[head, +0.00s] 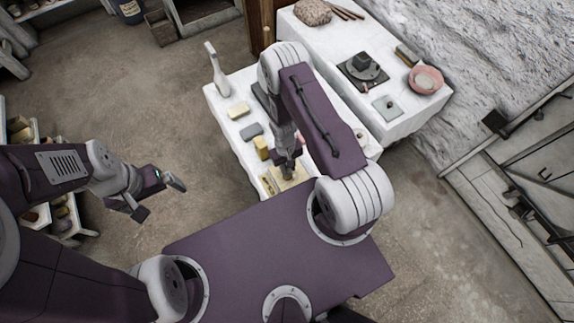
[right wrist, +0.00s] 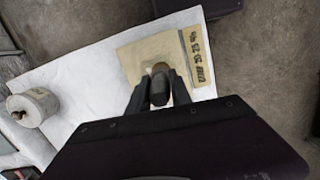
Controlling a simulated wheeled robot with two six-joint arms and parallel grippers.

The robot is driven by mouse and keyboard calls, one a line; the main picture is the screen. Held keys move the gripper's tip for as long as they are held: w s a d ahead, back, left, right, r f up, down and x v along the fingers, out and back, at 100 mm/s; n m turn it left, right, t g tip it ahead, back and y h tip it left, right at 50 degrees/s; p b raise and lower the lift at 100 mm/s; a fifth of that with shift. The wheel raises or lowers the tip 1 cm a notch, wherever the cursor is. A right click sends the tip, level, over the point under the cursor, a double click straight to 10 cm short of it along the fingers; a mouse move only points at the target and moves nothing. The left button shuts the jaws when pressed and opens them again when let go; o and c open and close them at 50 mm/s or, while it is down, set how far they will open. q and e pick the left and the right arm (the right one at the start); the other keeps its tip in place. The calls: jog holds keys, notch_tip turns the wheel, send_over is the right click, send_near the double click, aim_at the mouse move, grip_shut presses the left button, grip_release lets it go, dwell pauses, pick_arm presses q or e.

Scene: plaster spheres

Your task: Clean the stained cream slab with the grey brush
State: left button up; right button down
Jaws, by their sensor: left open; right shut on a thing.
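The cream slab (head: 297,173) lies on the white-covered table under my right gripper (head: 287,166). In the right wrist view the slab (right wrist: 133,55) is flat, with a strip carrying dark marks along its right side. My right gripper (right wrist: 160,82) is shut on the brush (right wrist: 160,88), whose dark grey body shows between the fingers. The brush is over the slab's near part; I cannot tell whether its bristles touch it. A small brownish patch shows at the brush's far end. My left gripper (head: 158,198) is open and empty, off the table to the left.
On the same table stand a white bottle-like object (head: 216,72), a cream block (head: 238,110), a grey block (head: 251,131) and a yellow block (head: 262,148). A white cylinder (right wrist: 36,105) stands left of the slab. A second table holds a pink bowl (head: 426,79).

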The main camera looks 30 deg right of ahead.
jog(key=shift+w, duration=0.15)
jog(key=shift+w, duration=0.65)
jog(key=shift+w+a+f+b, duration=0.1)
jog(key=shift+w+b, duration=0.35)
jog(key=shift+w, duration=0.3)
jog(key=shift+r, duration=0.2)
jog(key=shift+s+r+p, duration=0.75)
jog(key=shift+s+p, duration=0.05)
jog(key=shift+p, duration=0.25)
jog(key=shift+f+b, duration=0.3)
